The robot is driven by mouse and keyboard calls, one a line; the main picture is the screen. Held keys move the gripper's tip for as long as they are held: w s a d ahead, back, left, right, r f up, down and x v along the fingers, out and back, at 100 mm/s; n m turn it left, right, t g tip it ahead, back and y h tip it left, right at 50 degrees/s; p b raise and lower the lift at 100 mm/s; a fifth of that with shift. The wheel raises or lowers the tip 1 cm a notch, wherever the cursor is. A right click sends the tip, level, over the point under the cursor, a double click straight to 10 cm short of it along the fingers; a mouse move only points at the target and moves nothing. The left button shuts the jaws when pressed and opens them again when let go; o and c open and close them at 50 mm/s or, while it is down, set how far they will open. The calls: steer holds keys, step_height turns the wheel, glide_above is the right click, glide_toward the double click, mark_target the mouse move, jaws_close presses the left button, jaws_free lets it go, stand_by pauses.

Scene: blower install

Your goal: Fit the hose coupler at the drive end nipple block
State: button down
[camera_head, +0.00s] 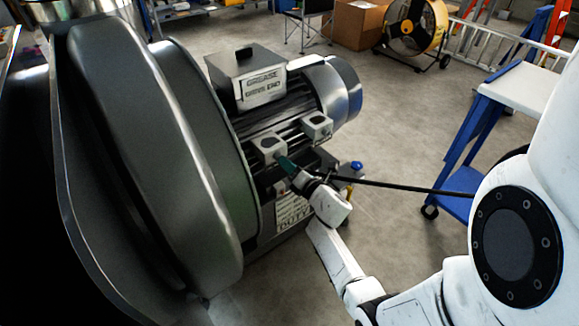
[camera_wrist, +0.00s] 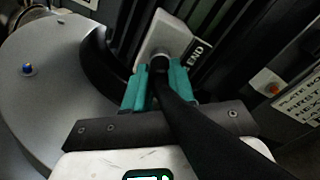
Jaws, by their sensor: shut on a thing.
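My gripper (camera_head: 285,164) is shut on the dark hose coupler (camera_wrist: 159,64), held between its teal fingers; the fingers also show in the wrist view (camera_wrist: 157,86). The coupler's tip is at the front of a pale nipple block (camera_wrist: 168,38) with a label partly reading "END". In the head view, this is the nipple block nearer the big round housing (camera_head: 268,148). I cannot tell whether the coupler is seated on the nipple or just against it. A black hose (camera_head: 400,186) runs from the gripper to the right. A second nipple block (camera_head: 317,125) sits farther along the motor.
The large grey blower housing (camera_head: 165,160) stands close left of my gripper. The finned motor carries a grease sign box (camera_head: 258,85). A blue cart (camera_head: 475,135) stands at right, and a yellow fan (camera_head: 415,28) behind. The floor between is clear.

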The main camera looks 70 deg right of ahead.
steer(key=c, duration=0.9)
jaws_free()
steer(key=shift+o, duration=0.2)
steer(key=p+v, duration=0.1)
steer(key=v, duration=1)
steer(key=shift+p, duration=0.3)
steer(key=shift+w+d, duration=0.1)
steer(key=shift+d, duration=0.05)
